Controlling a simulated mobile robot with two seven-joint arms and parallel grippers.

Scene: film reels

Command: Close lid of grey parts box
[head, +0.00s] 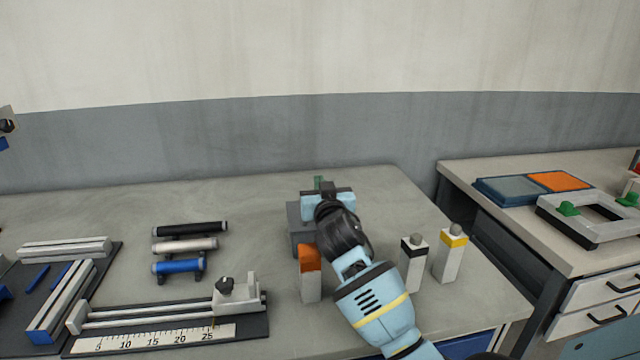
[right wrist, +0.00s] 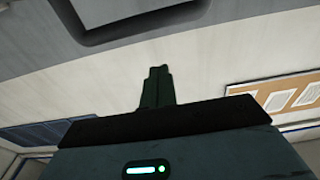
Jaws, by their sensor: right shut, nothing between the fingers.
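A grey box-like thing (head: 296,220), which looks like the grey parts box, stands on the table behind my right arm. The arm and wrist hide most of it, so I cannot tell how its lid lies. My right gripper (head: 319,183) is over or just behind this box, with its dark green fingers pointing away from me. In the right wrist view the fingers (right wrist: 155,86) are together with nothing between them. Whether the gripper touches the box is hidden. My left gripper is not in view.
An orange-topped block (head: 311,275) stands close left of my right arm; black-topped (head: 412,265) and yellow-topped (head: 451,255) bottles stand right. A ruler fixture (head: 170,335) and three small rollers (head: 190,245) lie left. A second bench (head: 520,230) stands right.

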